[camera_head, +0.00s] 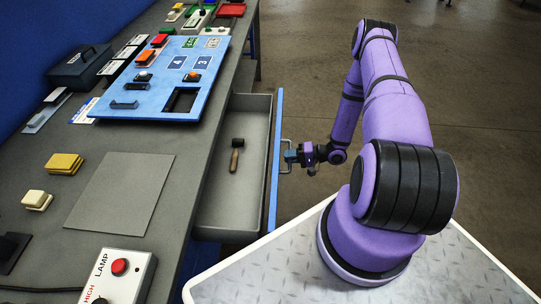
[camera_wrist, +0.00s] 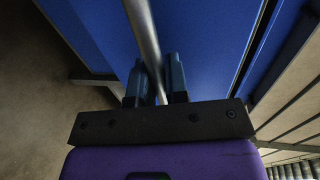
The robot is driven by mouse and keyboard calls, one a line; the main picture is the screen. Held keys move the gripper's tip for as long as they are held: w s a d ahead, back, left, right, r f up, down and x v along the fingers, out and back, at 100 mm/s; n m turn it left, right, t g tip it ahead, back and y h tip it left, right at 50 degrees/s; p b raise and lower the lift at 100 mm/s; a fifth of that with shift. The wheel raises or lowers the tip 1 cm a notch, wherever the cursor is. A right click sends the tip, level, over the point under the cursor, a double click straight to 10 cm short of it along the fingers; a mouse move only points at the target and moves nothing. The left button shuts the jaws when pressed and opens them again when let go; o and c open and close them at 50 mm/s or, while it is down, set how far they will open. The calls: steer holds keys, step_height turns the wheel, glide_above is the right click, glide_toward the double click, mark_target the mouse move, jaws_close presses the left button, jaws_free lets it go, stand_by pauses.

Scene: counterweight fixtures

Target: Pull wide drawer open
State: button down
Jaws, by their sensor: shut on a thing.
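The wide drawer (camera_head: 212,200) stands open out of the bench, to the right in the head view. Its grey tray shows, with a wooden-handled mallet (camera_head: 236,155) lying inside. The blue drawer front (camera_head: 274,165) carries a metal bar handle (camera_head: 287,143). My gripper (camera_head: 290,156) is at the handle, outside the front. In the wrist view, the handle bar (camera_wrist: 144,35) runs between the two fingers of my gripper (camera_wrist: 155,82), which are shut on it. The blue front (camera_wrist: 205,40) fills much of the wrist view behind the bar.
On the bench (camera_head: 55,215) are a blue panel (camera_head: 155,112) with switches, a grey mat (camera_head: 120,190), yellow blocks (camera_head: 65,163) and a lamp box (camera_head: 120,280). My base is close to the drawer's near end. The floor (camera_head: 480,170) to the right is clear.

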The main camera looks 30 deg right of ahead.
steer(key=f+v, duration=0.1)
steer(key=v, duration=0.5)
steer(key=shift+s+d, duration=0.15)
steer(key=shift+d, duration=0.1)
steer(key=shift+f, duration=0.1)
steer(key=c, duration=1.2)
jaws_free()
steer(key=shift+o, duration=0.2)
steer(key=v, duration=1)
steer(key=shift+s+d, duration=0.25)
steer(key=shift+d, duration=0.05)
